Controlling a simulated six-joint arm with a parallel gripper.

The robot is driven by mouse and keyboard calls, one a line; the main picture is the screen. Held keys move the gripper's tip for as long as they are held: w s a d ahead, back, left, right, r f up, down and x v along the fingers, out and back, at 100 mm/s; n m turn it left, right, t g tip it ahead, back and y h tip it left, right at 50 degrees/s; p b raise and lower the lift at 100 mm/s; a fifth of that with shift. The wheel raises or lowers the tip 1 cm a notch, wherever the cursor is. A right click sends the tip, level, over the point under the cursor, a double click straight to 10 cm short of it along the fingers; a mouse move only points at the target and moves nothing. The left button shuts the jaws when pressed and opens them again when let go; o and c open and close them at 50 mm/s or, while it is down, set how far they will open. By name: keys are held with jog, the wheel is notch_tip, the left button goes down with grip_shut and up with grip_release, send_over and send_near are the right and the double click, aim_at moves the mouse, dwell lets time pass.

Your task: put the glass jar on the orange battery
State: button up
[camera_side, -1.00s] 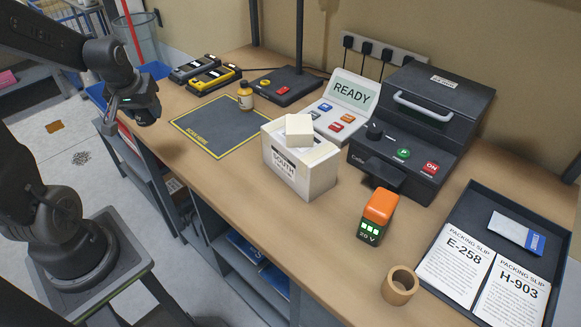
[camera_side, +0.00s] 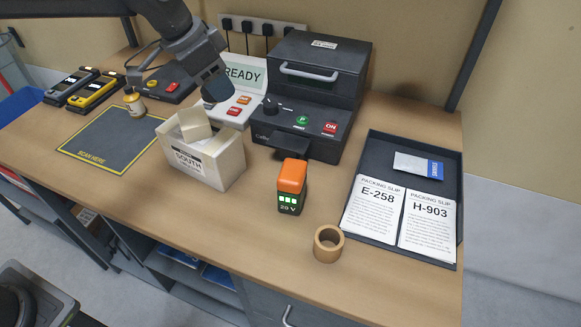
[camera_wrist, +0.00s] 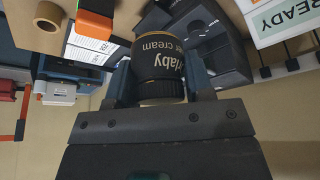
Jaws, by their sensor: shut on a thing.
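The orange battery (camera_side: 292,176) stands upright on the bench in front of the black machine, with a dark lower part and a lit display. It also shows in the wrist view (camera_wrist: 94,24). My gripper (camera_side: 212,88) is shut on the glass jar, which has a dark label with "cream" lettering and a black lid (camera_wrist: 160,60). The lid is toward my gripper, between the two jaws (camera_wrist: 160,85). In the side view the jar (camera_side: 209,104) is a small dark shape, held up left of the battery, apart from it. Its far end is hard to make out.
A white SOUTH box (camera_side: 215,160) stands left of the battery. The black machine (camera_side: 315,110) is behind it. A wooden ring (camera_side: 328,244) is in front, and a dark tray (camera_side: 445,165) with packing slips lies right. A READY panel (camera_side: 243,72) stands behind the box.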

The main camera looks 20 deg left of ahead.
jog(key=d+m, duration=0.1)
jog(key=d, duration=0.4)
send_over(302, 166)
jog(key=s, duration=0.1)
jog(key=f, duration=0.4)
jog(key=a+f, duration=0.1)
jog(key=f, duration=0.1)
jog(key=shift+f, duration=0.15)
jog(key=shift+d+f, duration=0.1)
jog(key=shift+f, duration=1.95)
jog(key=shift+f, duration=0.15)
jog(key=o, duration=1)
jog(key=v, duration=1.2)
jog(key=shift+w+a, duration=0.1)
jog(key=shift+a, duration=0.1)
